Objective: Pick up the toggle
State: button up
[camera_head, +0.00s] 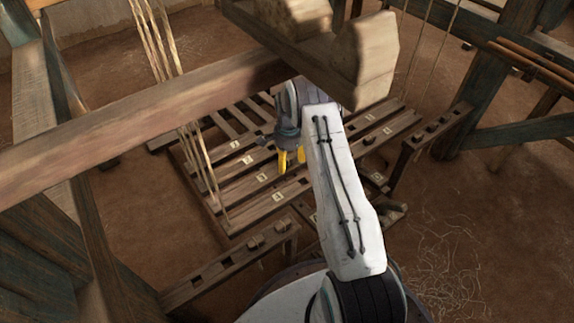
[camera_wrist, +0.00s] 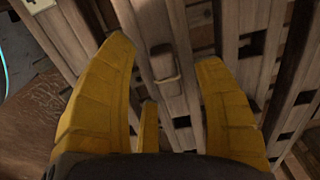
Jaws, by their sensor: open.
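The toggle (camera_wrist: 163,64) looks like a small wooden peg with a pale cord loop around its lower part. In the wrist view it lies along a wooden slat, between and just beyond the tips of my yellow fingers. My gripper (camera_wrist: 165,54) is open, with one finger on each side and a shorter one low in the middle; no finger is seen touching the toggle. In the head view my gripper (camera_head: 291,161) points down over the slatted treadle frame. I cannot make out the toggle there.
Wooden treadle slats (camera_head: 276,197) with small pale number labels lie below, with dark gaps between. Notched rails (camera_head: 232,262) stand at the near left and right. A thick beam (camera_head: 150,112) and a hanging wooden block (camera_head: 365,55) are overhead. Cords hang at left.

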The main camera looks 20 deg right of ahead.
jog(key=shift+f, duration=0.3)
jog(key=c, duration=1.1)
